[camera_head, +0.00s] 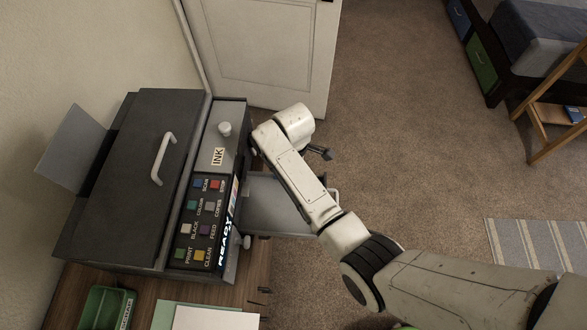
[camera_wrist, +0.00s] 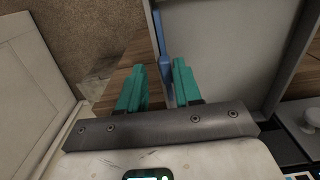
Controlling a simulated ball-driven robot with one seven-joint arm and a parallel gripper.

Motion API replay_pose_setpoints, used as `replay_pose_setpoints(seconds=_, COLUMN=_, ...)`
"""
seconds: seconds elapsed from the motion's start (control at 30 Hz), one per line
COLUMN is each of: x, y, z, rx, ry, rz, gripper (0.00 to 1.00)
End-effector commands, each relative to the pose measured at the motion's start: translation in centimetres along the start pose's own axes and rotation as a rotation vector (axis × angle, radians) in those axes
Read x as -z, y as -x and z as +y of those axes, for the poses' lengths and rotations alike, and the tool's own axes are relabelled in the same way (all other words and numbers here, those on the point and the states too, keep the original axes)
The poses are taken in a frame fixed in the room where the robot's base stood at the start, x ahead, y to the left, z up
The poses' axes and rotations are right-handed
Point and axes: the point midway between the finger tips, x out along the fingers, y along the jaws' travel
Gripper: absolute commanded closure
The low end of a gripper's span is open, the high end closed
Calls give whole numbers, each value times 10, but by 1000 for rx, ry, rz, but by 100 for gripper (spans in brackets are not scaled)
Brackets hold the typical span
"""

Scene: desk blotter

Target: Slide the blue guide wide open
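In the wrist view the blue guide (camera_wrist: 162,48) is a thin upright blue strip near the left edge of a grey tray (camera_wrist: 225,50). My gripper (camera_wrist: 159,66) has its two teal fingers apart, one to each side of the guide's lower part. The guide is closer to the right finger; I see a gap to the left finger, and cannot tell whether the right one touches. In the head view the tray (camera_head: 275,205) sticks out from the right of the dark printer (camera_head: 115,190). My arm crosses over it, and the blue guide is not visible there.
The printer's front panel has several coloured buttons and an INK cover (camera_head: 212,150). A handle (camera_head: 162,158) is on its lid. A white door (camera_head: 262,45) stands behind. A green bin (camera_head: 102,308) and papers (camera_head: 215,318) lie on the desk nearby.

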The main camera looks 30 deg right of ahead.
Motion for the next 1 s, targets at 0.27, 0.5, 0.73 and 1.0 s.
replay_pose_setpoints(seconds=0.27, x=0, y=0, z=-1, rx=3, ry=1, rz=-1, gripper=62)
replay_pose_setpoints(seconds=0.5, x=1, y=24, z=0, rx=0, ry=1, rz=1, gripper=62)
replay_pose_setpoints(seconds=0.73, x=1, y=69, z=0, rx=-1, ry=1, rz=2, gripper=62)
replay_pose_setpoints(seconds=1.0, x=0, y=103, z=0, rx=1, ry=0, rz=0, gripper=62)
